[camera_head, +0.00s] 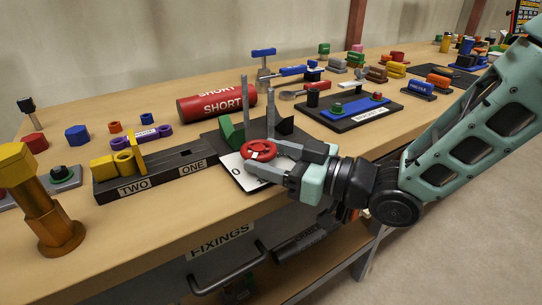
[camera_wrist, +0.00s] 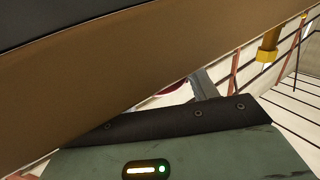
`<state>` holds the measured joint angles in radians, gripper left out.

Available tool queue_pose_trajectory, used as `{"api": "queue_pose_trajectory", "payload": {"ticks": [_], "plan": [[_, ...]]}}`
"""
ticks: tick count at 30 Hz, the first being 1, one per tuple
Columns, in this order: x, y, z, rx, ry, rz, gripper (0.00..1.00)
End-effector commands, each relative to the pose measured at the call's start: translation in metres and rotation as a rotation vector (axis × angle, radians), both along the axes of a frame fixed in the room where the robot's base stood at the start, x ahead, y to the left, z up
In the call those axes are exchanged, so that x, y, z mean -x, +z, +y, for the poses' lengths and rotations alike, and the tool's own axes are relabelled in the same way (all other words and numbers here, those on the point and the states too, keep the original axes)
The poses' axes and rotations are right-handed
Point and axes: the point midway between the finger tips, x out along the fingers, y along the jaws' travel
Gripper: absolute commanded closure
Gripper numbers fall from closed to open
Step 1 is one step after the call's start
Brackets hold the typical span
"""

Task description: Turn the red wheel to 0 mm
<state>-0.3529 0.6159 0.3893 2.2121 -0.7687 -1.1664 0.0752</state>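The red wheel (camera_head: 262,146) is a small ring-shaped handwheel on a dark plate near the front edge of the bench. A white card (camera_head: 233,171) marked "0" lies beside it, partly covered. My gripper (camera_head: 268,157) reaches in from the right, its fingers spread apart at the wheel's near and far right sides. Whether they press on the rim cannot be told. In the wrist view, a sliver of red (camera_wrist: 172,88) shows beside a grey finger (camera_wrist: 203,84); the rest is hidden behind a brown surface. Any pointer or further scale marks are not readable.
Two upright grey bars (camera_head: 246,100), a green bracket (camera_head: 229,132) and a dark block (camera_head: 286,126) crowd the wheel. A dark "TWO/ONE" block (camera_head: 165,180) stands left. A red "SHORT" cylinder (camera_head: 214,102) lies behind. The floor at right is clear.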

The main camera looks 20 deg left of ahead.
Motion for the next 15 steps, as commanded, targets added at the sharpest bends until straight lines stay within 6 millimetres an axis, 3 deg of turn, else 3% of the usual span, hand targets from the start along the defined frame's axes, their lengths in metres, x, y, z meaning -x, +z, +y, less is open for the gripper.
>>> {"api": "queue_pose_trajectory", "payload": {"ticks": [8, 15], "plan": [[0.0027, -0.0023, 0.0004, 0.0, -0.051, -0.001, 0.65], [0.0074, -0.005, 0.0018, 0.0, -0.203, -0.002, 0.65]]}}
